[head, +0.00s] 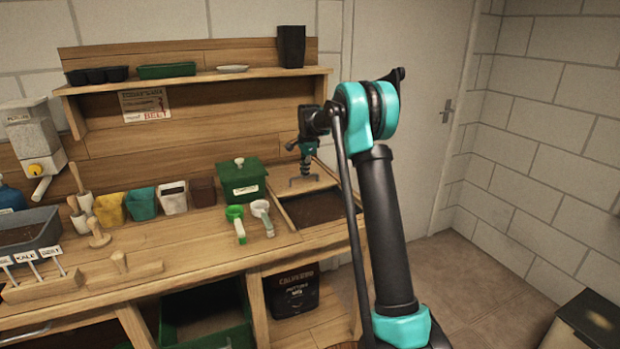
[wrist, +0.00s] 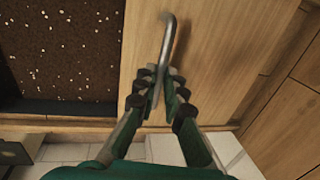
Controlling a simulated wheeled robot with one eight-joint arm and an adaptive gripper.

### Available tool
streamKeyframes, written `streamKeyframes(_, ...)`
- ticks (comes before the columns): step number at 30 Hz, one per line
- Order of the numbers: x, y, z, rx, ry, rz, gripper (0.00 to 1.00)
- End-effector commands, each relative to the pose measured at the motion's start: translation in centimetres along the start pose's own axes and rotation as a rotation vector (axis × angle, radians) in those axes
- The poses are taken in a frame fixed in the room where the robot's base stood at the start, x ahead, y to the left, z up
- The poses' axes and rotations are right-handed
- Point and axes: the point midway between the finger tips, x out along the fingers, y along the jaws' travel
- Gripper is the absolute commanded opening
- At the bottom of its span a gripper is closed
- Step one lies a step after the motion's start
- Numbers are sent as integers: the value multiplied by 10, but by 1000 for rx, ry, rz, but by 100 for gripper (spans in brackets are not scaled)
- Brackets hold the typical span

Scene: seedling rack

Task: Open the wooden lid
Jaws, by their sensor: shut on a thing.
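The wooden lid (wrist: 222,50) shows as a pale flat panel in the wrist view, with a curved metal handle (wrist: 170,38) on it. My gripper (wrist: 165,88) is shut on this handle, its fingers on either side of the bar. Beside the lid, dark speckled soil (wrist: 65,45) lies exposed in the bin, so the lid covers only part of the opening. In the head view my gripper (head: 303,172) is low over the lid (head: 322,174) at the counter's right end, with the exposed soil (head: 318,208) in front of it.
A green lidded box (head: 240,182) stands just left of the bin. A shelf (head: 200,80) with trays and a tall black pot (head: 291,46) is above. A door is behind my arm.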

Motion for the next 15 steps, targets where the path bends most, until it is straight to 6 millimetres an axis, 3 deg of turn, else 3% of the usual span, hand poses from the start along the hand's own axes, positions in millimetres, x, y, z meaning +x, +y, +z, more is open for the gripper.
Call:
streamKeyframes(6,2,-12,0,1,1,0,0)
streamKeyframes(15,2,-13,0,1,1,0,0)
